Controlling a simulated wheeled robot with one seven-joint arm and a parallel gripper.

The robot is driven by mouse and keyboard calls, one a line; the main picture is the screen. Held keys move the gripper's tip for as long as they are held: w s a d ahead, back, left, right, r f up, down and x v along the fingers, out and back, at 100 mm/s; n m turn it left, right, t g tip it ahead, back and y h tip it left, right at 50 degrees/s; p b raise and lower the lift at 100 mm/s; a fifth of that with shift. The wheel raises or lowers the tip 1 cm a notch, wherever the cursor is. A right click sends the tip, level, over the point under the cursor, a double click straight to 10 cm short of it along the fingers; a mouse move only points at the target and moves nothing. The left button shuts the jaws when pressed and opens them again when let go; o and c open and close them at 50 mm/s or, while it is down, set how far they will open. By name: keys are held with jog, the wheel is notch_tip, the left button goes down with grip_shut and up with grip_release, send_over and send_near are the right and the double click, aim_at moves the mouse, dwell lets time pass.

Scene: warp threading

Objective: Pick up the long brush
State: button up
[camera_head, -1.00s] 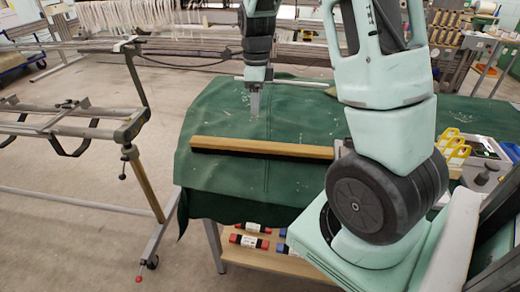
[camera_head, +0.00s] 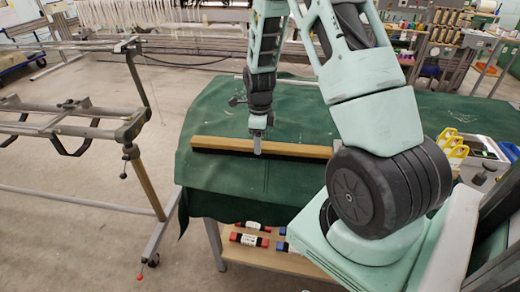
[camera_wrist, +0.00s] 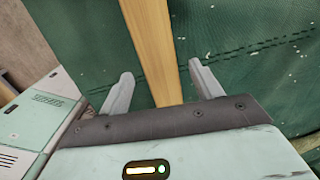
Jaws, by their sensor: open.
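The long brush (camera_head: 300,150) has a straight tan wooden back with dark bristles along its near side. It lies on the green cloth of the table, running left to right in the head view. My gripper (camera_head: 258,147) is over the brush, a little left of its middle. In the wrist view, the brush's wooden back (camera_wrist: 158,50) runs between the two grey fingers of my gripper (camera_wrist: 162,85). The fingers are open, with a gap on each side of the wood. I cannot tell how far the fingertips reach down beside it.
The green-covered table (camera_head: 225,190) is mostly bare around the brush. A thin rod lies behind it. A box with yellow-handled items (camera_head: 452,145) stands at the right. A lower shelf (camera_head: 270,258) holds red and blue items. A metal frame (camera_head: 75,125) stands at the left.

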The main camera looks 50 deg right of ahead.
jog(key=shift+f, duration=1.65)
jog(key=c, duration=1.3)
jog(key=shift+d+r, duration=0.1)
jog(key=shift+r, duration=0.05)
notch_tip(320, 180, up, 10)
jog(key=shift+f, duration=0.1)
